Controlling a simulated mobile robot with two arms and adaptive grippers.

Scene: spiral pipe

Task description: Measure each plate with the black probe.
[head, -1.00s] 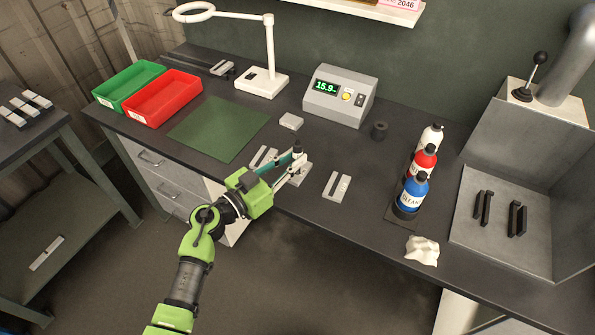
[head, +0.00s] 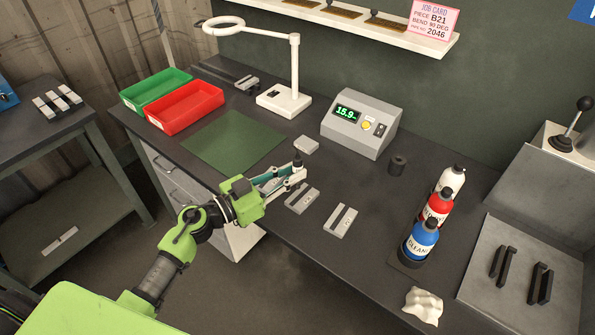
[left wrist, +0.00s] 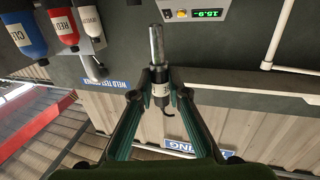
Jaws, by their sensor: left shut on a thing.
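My left gripper (head: 295,172) is shut on the black probe (head: 297,158), held above the bench. In the left wrist view the probe (left wrist: 160,90) sits between the fingertips, with a silver end, a pale label and a dark hooked end. Grey slotted plates lie in a row near the front edge: a middle plate (head: 302,200), a right plate (head: 341,220) and a left plate (head: 268,186) partly hidden behind the gripper. The probe is apart from the middle plate. The grey meter (head: 360,124) reads 15.9 in green. My right gripper is not in view.
A green mat (head: 233,140), red tray (head: 185,108) and green tray (head: 156,89) lie to the left. A lamp (head: 284,100) and small pale block (head: 306,145) stand behind. Bottles (head: 420,242), a black cylinder (head: 397,165) and a crumpled cloth (head: 423,306) are to the right.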

